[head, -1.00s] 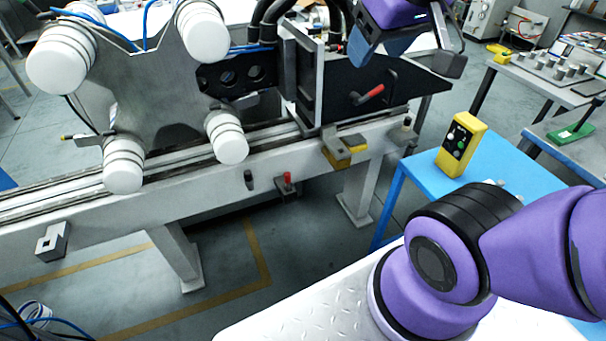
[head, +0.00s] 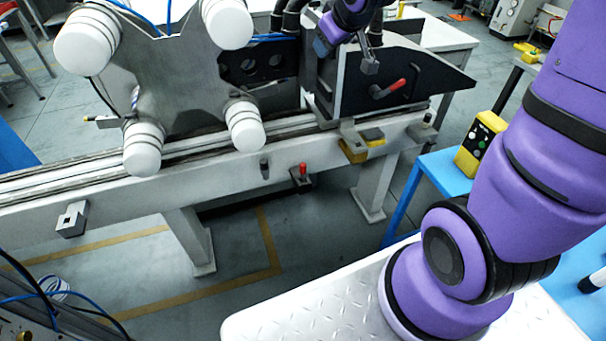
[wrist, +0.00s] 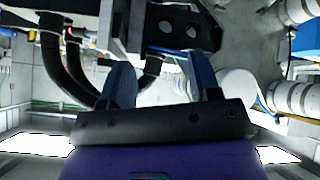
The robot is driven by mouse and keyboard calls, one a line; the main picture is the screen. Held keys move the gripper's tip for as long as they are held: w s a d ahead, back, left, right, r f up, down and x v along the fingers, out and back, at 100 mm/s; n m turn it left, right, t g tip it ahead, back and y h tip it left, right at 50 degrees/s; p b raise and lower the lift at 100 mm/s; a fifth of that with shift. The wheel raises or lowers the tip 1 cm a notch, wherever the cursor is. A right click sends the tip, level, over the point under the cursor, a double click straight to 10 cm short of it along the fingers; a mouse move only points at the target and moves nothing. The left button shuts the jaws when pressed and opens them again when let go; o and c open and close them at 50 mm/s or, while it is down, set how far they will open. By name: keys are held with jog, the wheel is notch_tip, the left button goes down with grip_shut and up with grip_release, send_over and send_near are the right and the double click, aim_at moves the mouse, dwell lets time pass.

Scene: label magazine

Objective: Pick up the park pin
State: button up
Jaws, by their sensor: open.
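A small red-topped pin (head: 302,170), which looks like the park pin, stands upright in a dark bracket on the front of the white rail beam (head: 230,190). A dark pin (head: 264,168) sits to its left, and I cannot be sure which one is meant. My gripper (head: 348,52) is high above and to the right of both, in front of the black carriage. In the wrist view my gripper (wrist: 160,75) has its two bluish fingers apart with nothing held. Neither pin can be made out in the wrist view.
The black carriage (head: 430,75) with a red-handled lever (head: 390,88) stands close under my gripper. A plate with white rollers (head: 143,145) is at left. A yellow block (head: 353,152) sits on the beam. A yellow button box (head: 478,145) stands on a blue table (head: 445,172).

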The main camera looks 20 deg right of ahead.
jog(key=w+f+n+t+y, duration=0.1)
jog(key=w+f+n, duration=0.1)
jog(key=w+f, duration=0.9)
jog(key=t+y, duration=0.3)
jog(key=t, duration=0.2)
send_over(303, 171)
jog(key=d, duration=0.2)
notch_tip(303, 171, down, 28)
jog(key=s+a+f+m+t+h, duration=0.15)
jog(key=s+f+m+t, duration=0.3)
jog(key=s+f, duration=0.5)
jog(key=shift+g+h, duration=0.35)
jog(key=shift+g, duration=0.1)
jog(key=w, duration=0.4)
jog(key=w+f, duration=0.1)
jog(key=w, duration=0.2)
jog(key=shift+a+f, duration=0.1)
jog(key=shift+w+f, duration=0.15)
jog(key=shift+w, duration=1.25)
jog(key=shift+w+f, duration=0.15)
jog(key=shift+w, duration=1.2)
jog(key=c, duration=1)
